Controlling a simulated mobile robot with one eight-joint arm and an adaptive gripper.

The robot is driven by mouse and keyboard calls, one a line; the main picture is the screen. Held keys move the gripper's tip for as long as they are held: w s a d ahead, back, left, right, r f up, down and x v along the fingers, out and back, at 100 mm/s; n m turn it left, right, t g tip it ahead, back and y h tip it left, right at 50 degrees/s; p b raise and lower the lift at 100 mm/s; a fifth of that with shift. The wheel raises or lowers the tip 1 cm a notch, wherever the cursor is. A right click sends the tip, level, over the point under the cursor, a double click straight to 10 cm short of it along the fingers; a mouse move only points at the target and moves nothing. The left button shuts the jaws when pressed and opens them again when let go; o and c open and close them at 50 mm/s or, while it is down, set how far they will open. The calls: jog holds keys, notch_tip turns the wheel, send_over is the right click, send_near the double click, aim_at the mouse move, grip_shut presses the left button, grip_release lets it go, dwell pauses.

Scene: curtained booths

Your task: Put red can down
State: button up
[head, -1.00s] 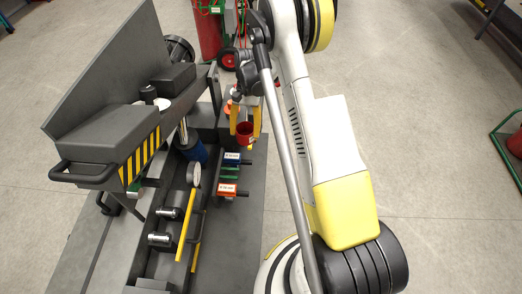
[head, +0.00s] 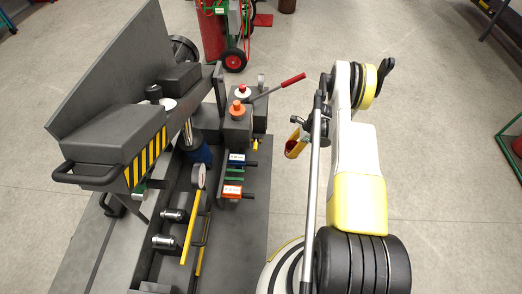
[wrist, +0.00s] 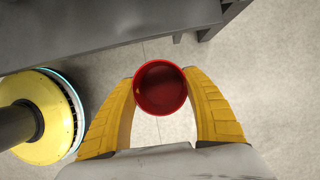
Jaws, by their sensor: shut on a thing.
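The red can (wrist: 162,90) is between the two yellow fingers of my gripper (wrist: 160,77) in the wrist view, which looks down into its round open top. My gripper is shut on it from both sides. In the head view the red can (head: 292,151) shows small and partly hidden by the yellow fingers, right of the grey machine base. Pale floor shows beneath it in the wrist view, and nothing is seen supporting it.
A dark grey machine (head: 110,135) with a flat grey base (head: 255,215) fills the left. A red-handled lever (head: 280,86) juts right from it. A red cylinder cart (head: 215,35) stands behind. The pale floor (head: 450,130) at right is open.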

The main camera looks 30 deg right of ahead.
jog(key=w+a, duration=0.2)
jog(key=a, duration=0.1)
jog(key=w+a+b, duration=0.1)
jog(key=w+a, duration=0.1)
jog(key=a, duration=0.1)
jog(key=w+a+b, duration=0.1)
jog(key=w+a, duration=0.1)
jog(key=a, duration=0.1)
jog(key=shift+w, duration=0.1)
jog(key=w+a+b, duration=0.1)
jog(key=a+f+b, duration=0.1)
jog(key=shift+w+a+f+b, duration=0.15)
jog(key=shift+w+a+b, duration=0.15)
jog(key=shift+w+a, duration=0.1)
jog(key=shift+f, duration=0.2)
jog(key=shift+r, duration=0.15)
jog(key=o, duration=1.3)
